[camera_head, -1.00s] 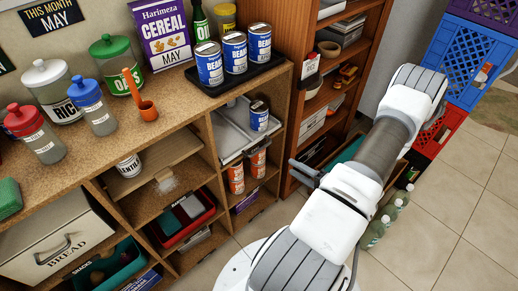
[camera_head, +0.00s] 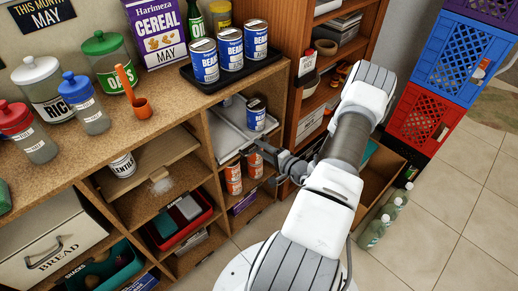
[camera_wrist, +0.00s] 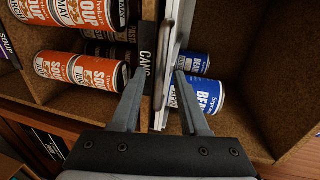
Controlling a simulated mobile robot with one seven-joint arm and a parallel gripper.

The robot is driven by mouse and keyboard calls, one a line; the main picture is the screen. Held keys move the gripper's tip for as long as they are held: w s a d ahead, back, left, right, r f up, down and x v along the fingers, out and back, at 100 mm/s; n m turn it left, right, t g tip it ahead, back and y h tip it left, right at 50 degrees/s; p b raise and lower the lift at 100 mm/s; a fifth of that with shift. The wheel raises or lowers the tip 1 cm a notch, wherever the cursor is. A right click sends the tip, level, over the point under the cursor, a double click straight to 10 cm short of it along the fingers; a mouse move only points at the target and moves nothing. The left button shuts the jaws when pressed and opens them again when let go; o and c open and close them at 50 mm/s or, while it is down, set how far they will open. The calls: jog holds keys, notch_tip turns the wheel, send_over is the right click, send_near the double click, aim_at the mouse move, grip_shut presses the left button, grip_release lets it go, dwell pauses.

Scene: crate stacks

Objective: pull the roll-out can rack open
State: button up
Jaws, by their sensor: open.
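The roll-out can rack (camera_head: 228,137) is a grey metal tray in the upper right bay of the wooden counter. A blue bean can (camera_head: 256,114) stands on it, and blue cans also show in the wrist view (camera_wrist: 208,97). My gripper (camera_head: 258,152) is at the rack's front edge. In the wrist view my open gripper (camera_wrist: 160,72) has one finger on each side of the rack's thin front edge (camera_wrist: 166,85), beside the CANS label (camera_wrist: 146,55). I cannot tell whether either finger touches it. The gripper and wrist hide part of the rack's front in the head view.
Orange soup cans (camera_head: 233,178) stand in the bay below the rack. A tall bookcase (camera_head: 292,105) rises just right of the bay. A cardboard box (camera_head: 380,178), bottles (camera_head: 376,230) and stacked crates (camera_head: 418,112) are on the floor at right.

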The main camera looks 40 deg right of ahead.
jog(key=shift+w+f, duration=0.15)
jog(key=shift+w, duration=0.5)
grip_shut()
dwell(1.0)
